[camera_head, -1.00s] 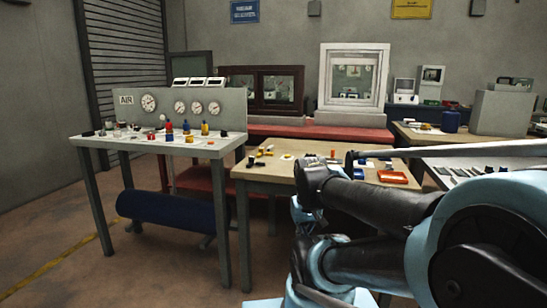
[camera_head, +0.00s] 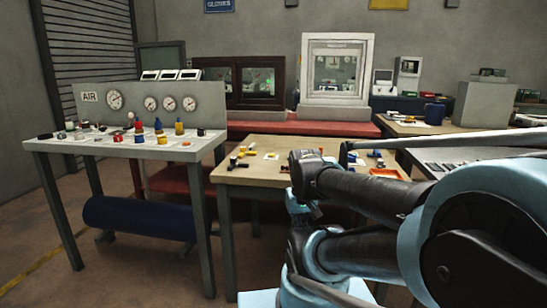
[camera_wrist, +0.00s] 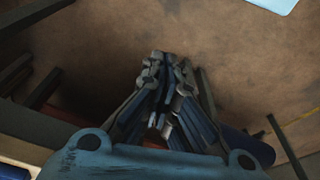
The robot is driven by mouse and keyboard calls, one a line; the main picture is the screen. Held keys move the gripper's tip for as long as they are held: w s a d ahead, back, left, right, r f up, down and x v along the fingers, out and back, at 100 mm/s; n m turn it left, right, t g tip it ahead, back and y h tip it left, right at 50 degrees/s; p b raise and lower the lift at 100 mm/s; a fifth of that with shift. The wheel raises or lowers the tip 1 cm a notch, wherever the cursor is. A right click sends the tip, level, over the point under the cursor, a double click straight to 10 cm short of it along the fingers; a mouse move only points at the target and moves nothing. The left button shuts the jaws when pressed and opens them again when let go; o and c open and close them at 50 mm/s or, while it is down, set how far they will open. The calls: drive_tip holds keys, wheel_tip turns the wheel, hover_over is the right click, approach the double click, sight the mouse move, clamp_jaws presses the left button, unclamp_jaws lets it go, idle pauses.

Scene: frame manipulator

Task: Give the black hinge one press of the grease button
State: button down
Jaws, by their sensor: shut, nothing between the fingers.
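My gripper (camera_wrist: 165,68) is shut and empty in the wrist view, above the bare brown floor. It is well away from the bench tops. In the head view my arm reaches in from the right, in front of the wooden table (camera_head: 262,178). I cannot pick out the black hinge or the grease button for certain. Small dark and yellow parts (camera_head: 237,160) lie at the left of the wooden table. Small blue parts (camera_head: 375,155) lie at its right, partly behind my arm.
A grey bench (camera_head: 122,147) with gauges and small coloured bottles stands at the left, a blue roll (camera_head: 138,217) beneath it. An orange tray (camera_head: 385,173) sits on the wooden table. A white window frame (camera_head: 337,112) stands behind. Floor at the lower left is clear.

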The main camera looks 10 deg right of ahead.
drive_tip(key=r, duration=0.1)
wheel_tip(320, 180, up, 18)
drive_tip(key=n+t+h, duration=0.1)
drive_tip(key=n+t, duration=0.6)
drive_tip(key=n, duration=0.1)
hover_over(272, 155)
drive_tip(key=w, duration=0.2)
drive_tip(key=shift+s+a, duration=0.15)
drive_tip(key=shift+a, duration=0.3)
drive_tip(key=shift+f, duration=4.4)
